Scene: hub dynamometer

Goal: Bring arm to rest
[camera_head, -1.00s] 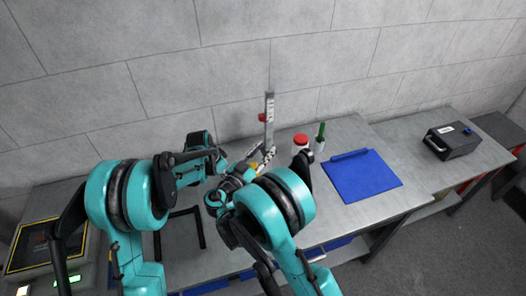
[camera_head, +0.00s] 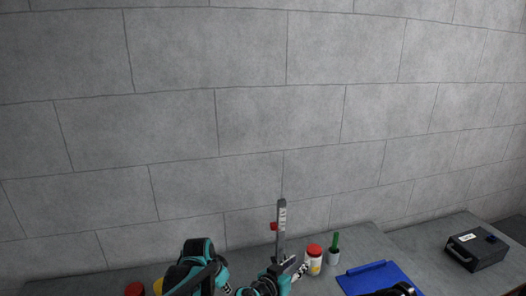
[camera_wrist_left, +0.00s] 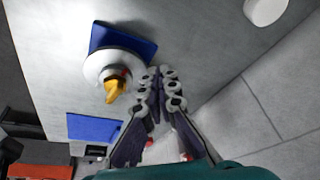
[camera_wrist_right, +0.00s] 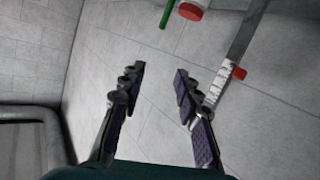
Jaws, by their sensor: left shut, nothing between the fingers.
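My left gripper (camera_wrist_left: 155,80) is shut and empty, its fingertips together above the grey bench. In the left wrist view a round pale part (camera_wrist_left: 100,72) with a yellow-orange piece (camera_wrist_left: 115,87) lies beside the fingers, apart from them. My right gripper (camera_wrist_right: 158,75) is open and empty, its fingers well apart. In the right wrist view an upright grey bar (camera_wrist_right: 245,35) with a red knob (camera_wrist_right: 239,73) stands to its right. That bar also shows in the head view (camera_head: 282,225). The lower parts of both arms are cut off in the head view.
A red-capped white bottle (camera_head: 314,262), a cup with a green item (camera_head: 334,248), a blue clipboard (camera_head: 375,278) and a black case (camera_head: 474,250) stand on the bench. A red round thing (camera_head: 135,289) is at lower left. The grey wall (camera_head: 250,120) is close behind.

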